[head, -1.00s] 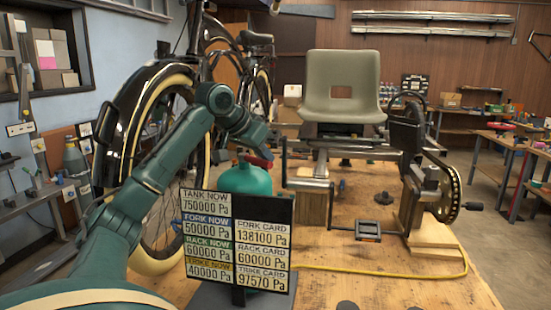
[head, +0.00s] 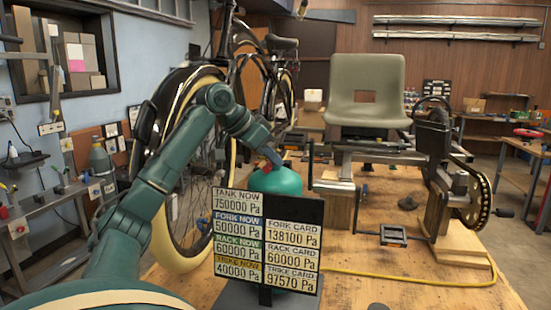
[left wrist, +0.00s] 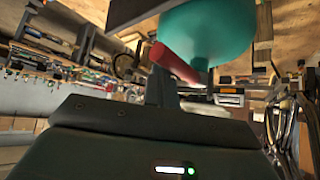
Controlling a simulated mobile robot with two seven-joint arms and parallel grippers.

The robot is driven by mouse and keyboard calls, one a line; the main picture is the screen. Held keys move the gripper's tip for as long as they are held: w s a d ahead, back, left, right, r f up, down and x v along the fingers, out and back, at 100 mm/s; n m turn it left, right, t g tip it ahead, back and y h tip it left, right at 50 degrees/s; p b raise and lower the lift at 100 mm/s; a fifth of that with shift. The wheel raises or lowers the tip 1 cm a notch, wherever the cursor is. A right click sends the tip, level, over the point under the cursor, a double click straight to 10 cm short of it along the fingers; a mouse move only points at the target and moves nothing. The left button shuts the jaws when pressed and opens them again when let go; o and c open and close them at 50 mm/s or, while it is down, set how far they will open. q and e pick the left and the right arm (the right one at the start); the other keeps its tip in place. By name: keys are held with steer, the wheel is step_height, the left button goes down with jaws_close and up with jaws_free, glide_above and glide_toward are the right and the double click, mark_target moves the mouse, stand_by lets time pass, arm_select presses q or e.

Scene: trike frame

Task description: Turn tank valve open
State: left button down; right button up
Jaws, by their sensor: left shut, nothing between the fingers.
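The teal tank (head: 276,181) stands on the wooden bench behind the readout board, which hides its lower part. A red valve handle (head: 272,158) shows at its top, partly hidden by my left gripper (head: 268,149). In the left wrist view, the tank (left wrist: 215,32) and the red handle (left wrist: 174,64) are close in front of my left gripper (left wrist: 161,88). The fingers are shut with nothing between them, beside the handle; I cannot tell whether they touch it. The board (head: 308,215) reads TANK NOW 750000 Pa. My right gripper is out of view.
A black bicycle wheel (head: 165,238) with a cream tyre stands left of the tank, behind my left arm. A trike frame with a grey seat (head: 366,88) and a chainring (head: 479,198) is to the right. A yellow hose (head: 430,281) lies across the bench (head: 400,295).

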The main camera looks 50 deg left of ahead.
arm_select(q)
steer(key=shift+s+a, duration=0.2)
steer(key=shift+a, duration=0.05)
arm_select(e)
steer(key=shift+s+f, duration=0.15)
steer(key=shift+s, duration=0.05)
arm_select(q)
steer(key=shift+s+a, duration=0.1)
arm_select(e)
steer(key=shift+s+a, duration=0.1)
